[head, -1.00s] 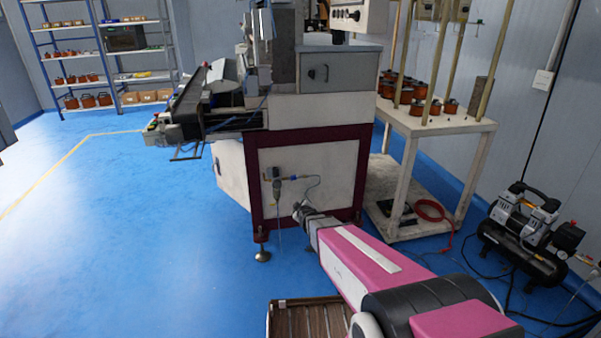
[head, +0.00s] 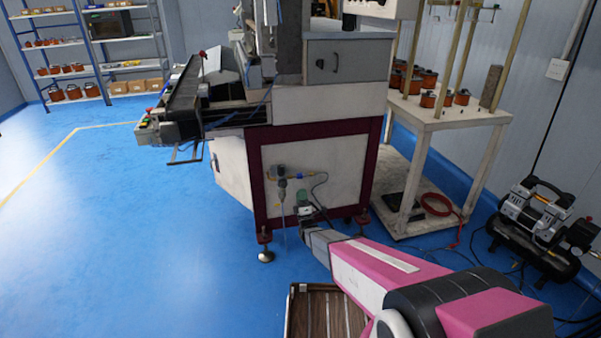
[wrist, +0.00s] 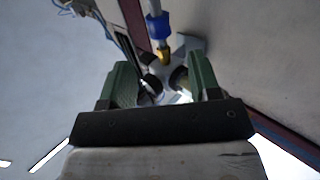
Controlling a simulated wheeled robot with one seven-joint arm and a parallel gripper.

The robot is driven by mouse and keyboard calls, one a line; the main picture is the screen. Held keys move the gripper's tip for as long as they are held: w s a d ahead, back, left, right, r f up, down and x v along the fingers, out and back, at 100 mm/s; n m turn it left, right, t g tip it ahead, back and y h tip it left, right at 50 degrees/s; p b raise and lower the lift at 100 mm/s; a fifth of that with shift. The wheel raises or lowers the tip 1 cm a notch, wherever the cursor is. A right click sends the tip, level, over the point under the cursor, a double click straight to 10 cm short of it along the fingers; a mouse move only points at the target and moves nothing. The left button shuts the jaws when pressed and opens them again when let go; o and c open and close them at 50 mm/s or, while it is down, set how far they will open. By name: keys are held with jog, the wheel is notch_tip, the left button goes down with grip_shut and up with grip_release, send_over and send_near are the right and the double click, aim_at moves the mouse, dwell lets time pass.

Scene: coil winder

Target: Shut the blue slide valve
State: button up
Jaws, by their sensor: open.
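The blue slide valve (wrist: 158,25) shows in the wrist view as a blue sleeve on a pipe, with a brass fitting (wrist: 163,54) at its near end. In the head view it is a tiny blue spot (head: 292,177) on the air line on the machine's front panel, right of a dark filter unit (head: 282,183). My gripper (wrist: 162,76) is open, its green fingers apart. The blue sleeve lies beyond the fingertips, apart from them. In the head view my gripper (head: 304,206) is just below and right of the valve, close to the panel. The slide's exact position is too small to tell.
The winding machine's pale panel (head: 335,165) stands right behind the valve. A thin dark hose (head: 322,190) loops beside my gripper. A white table (head: 440,118) with orange coils and an air compressor (head: 530,225) are to the right. Blue floor is free on the left.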

aim_at(299, 177)
jog(key=x, duration=1)
jog(key=shift+w+r, duration=0.2)
